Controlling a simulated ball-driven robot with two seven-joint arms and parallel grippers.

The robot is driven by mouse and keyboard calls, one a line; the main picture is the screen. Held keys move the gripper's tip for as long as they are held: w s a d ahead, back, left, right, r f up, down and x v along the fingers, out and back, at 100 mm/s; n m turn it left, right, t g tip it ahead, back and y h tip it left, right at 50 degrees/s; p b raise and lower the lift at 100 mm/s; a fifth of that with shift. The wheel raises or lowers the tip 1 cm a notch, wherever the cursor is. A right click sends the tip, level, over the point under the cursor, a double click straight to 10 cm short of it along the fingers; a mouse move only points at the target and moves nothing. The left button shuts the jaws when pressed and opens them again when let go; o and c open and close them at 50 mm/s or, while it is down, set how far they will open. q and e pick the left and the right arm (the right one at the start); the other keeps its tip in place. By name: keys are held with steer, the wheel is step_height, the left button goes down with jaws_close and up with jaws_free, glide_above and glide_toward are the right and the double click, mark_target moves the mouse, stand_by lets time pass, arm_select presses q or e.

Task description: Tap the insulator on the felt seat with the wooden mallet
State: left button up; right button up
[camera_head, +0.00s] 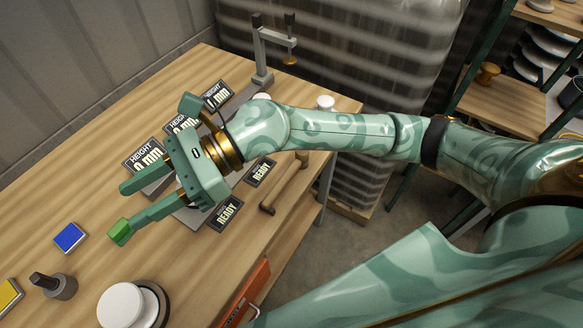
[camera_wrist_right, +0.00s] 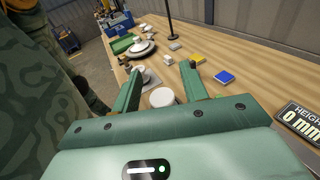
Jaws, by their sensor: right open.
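My right gripper (camera_head: 124,211) is open and empty above the bench, its fingers pointing left. It also shows in the wrist view (camera_wrist_right: 162,70). The wooden mallet (camera_head: 284,186) lies on the bench near the front edge, behind the gripper and apart from it. A white round insulator-like piece (camera_head: 121,304) is at the lower left, beside or on a dark round base (camera_head: 156,308); I cannot tell whether this is the felt seat. A white disc (camera_wrist_right: 162,97) shows between the fingers in the wrist view. My left gripper is out of view.
A blue block (camera_head: 70,238), a yellow block (camera_head: 9,295) and a dark grey peg (camera_head: 54,285) stand at the left. Height displays (camera_head: 146,157) and ready signs (camera_head: 226,213) surround the gripper. A gauge stand (camera_head: 262,55) is at the back. A shelf (camera_head: 505,103) stands right.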

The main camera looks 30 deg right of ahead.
steer(key=w+d+f+n+h, duration=0.1)
steer(key=d+f+n+h, duration=0.2)
steer(key=d+f+h, duration=0.15)
steer(key=n+t+h, duration=0.1)
steer(key=n+h, duration=0.1)
steer(key=h, duration=1)
glide_above(293, 168)
steer(key=f, duration=0.9)
steer(key=f+b, duration=0.1)
steer(key=f, duration=0.3)
steer(key=shift+a+f, duration=0.2)
steer(key=shift+a, duration=0.1)
steer(key=f, duration=0.6)
steer(key=shift+w+d+b, duration=0.15)
steer(key=shift+d+b, duration=0.15)
steer(key=shift+b, duration=0.05)
jaws_close()
